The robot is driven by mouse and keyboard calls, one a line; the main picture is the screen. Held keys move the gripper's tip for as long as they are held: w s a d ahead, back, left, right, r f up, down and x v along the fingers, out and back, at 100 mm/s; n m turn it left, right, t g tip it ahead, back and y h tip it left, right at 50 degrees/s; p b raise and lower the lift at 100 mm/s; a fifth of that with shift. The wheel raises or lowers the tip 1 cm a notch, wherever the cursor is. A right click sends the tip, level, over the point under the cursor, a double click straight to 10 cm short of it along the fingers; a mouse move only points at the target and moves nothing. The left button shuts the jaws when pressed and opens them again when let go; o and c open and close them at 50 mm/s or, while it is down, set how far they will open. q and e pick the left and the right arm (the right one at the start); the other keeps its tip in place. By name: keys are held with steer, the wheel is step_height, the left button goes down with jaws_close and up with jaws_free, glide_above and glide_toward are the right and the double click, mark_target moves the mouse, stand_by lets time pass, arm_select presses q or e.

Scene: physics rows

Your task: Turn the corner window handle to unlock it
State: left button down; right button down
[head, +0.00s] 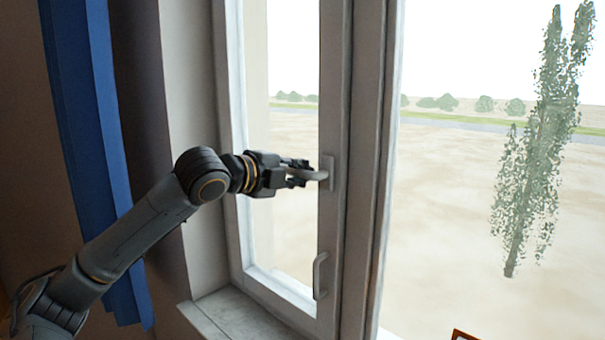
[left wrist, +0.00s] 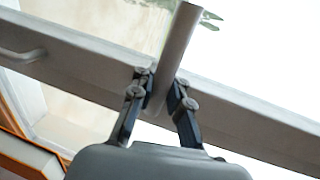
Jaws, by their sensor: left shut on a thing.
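The window handle (head: 318,175) is a pale grey lever on a plate fixed to the window frame. In the head view it points left, about level, into my left gripper (head: 298,172). My left gripper is shut on the lever. In the left wrist view the handle (left wrist: 177,50) runs between the two dark fingers of the left gripper (left wrist: 162,92), with its free end toward the top. Part of the lever is hidden by the fingers in the head view. My right gripper is not in view.
A fixed pull handle (head: 320,276) sits lower on the same window sash (head: 338,120). A window sill (head: 235,312) lies below. A blue curtain (head: 92,150) hangs at the left, behind my arm. An orange-edged object (head: 464,335) shows at the bottom.

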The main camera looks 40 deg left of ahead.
mark_target(297, 173)
arm_select(q)
steer(key=shift+r, duration=0.1)
steer(key=c, duration=1.3)
jaws_free()
steer(key=shift+s, duration=0.3)
steer(key=shift+s+a, duration=0.2)
steer(key=shift+s, duration=0.45)
steer(key=shift+s+d+r, duration=0.2)
steer(key=shift+s, duration=0.45)
steer(key=v, duration=0.9)
steer(key=shift+r, duration=0.15)
steer(key=shift+s+a, duration=0.1)
steer(key=shift+s, duration=0.05)
